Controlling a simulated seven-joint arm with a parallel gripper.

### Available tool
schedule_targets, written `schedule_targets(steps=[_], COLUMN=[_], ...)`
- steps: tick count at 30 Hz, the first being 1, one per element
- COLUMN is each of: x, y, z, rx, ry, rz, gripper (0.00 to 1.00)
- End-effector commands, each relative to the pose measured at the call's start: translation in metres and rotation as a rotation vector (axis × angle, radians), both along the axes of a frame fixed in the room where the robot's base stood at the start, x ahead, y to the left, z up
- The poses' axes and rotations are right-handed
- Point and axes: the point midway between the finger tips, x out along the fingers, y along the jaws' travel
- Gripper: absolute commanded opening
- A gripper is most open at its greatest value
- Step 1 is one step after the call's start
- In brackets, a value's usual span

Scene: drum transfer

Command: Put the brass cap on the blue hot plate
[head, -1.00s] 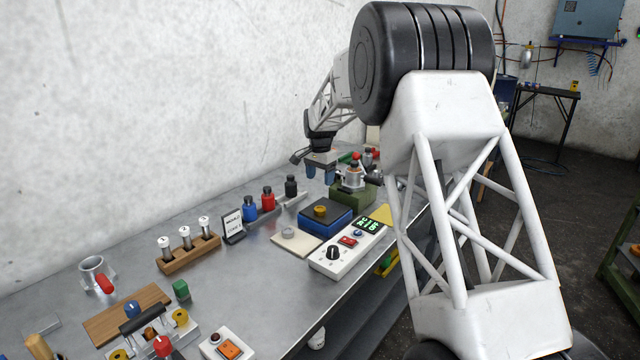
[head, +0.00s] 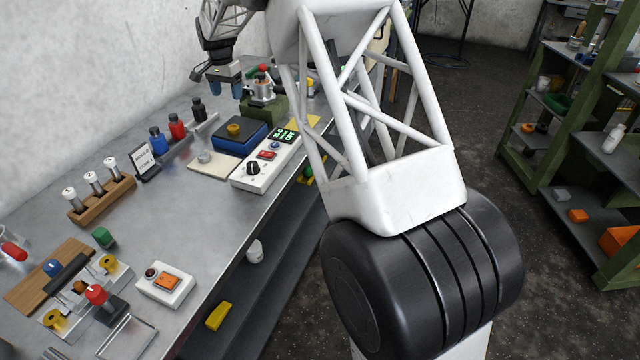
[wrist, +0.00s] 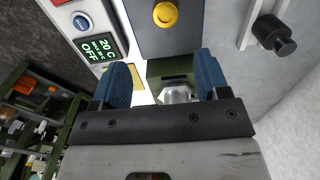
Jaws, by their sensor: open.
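The blue hot plate (head: 219,144) is a square block with a dark top, on the bench. A round yellow-brass cap (head: 236,129) sits on top of it, near its middle. My gripper (head: 225,88) hangs beyond the plate, above the bench, with its blue fingers apart. In the wrist view my gripper (wrist: 164,68) has nothing between its fingertips, and the brass cap (wrist: 165,13) shows ahead of them at the top edge, on the dark face of the hot plate (wrist: 155,42). The cap is clear of the fingers.
A white control box (head: 240,181) with a knob and green display stands before the plate. A green block with a metal fitting (head: 262,91) is close beside my gripper. Red, blue and black bottles (head: 177,127) stand left. A pale pad (head: 204,171) lies beside the plate.

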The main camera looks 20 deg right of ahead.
Motion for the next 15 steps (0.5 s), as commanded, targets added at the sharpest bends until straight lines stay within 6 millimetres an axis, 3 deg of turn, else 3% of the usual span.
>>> schedule_targets(steps=[8, 15], x=[-0.049, -0.112], y=[-0.01, -0.021], z=[0.037, 0.074], rx=[-0.001, -0.003], ry=[-0.021, -0.045], rz=[0.062, 0.141], gripper=[0.69, 0.69])
